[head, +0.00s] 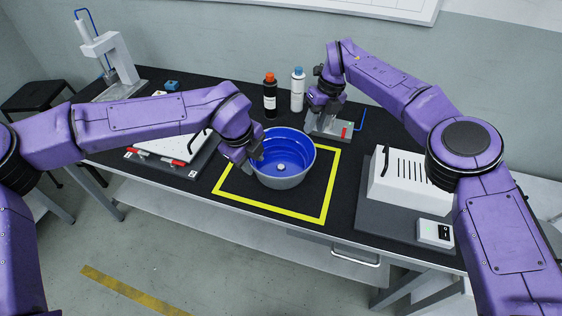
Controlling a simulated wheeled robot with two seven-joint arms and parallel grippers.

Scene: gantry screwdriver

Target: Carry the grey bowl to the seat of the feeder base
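The grey bowl (284,182) has a blue inside with a small pale knob at its middle. It is upright, over the yellow-outlined square on the black table. I cannot tell whether its underside touches the table. My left gripper (252,160) is at the bowl's left rim, fingers pointing down. Whether they are closed on the rim is unclear. My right gripper (320,105) is behind the bowl, to its right, and apart from it. Its fingers are too small and dark to read. I cannot tell for sure which thing is the feeder base.
A white slotted housing (405,180) stands at right, with a switch box (435,233) in front. A black bottle (270,97) and a white bottle (297,92) stand behind the bowl. A white board (172,143) lies left. A gantry stand (112,58) is back left. The square's (318,205) front is clear.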

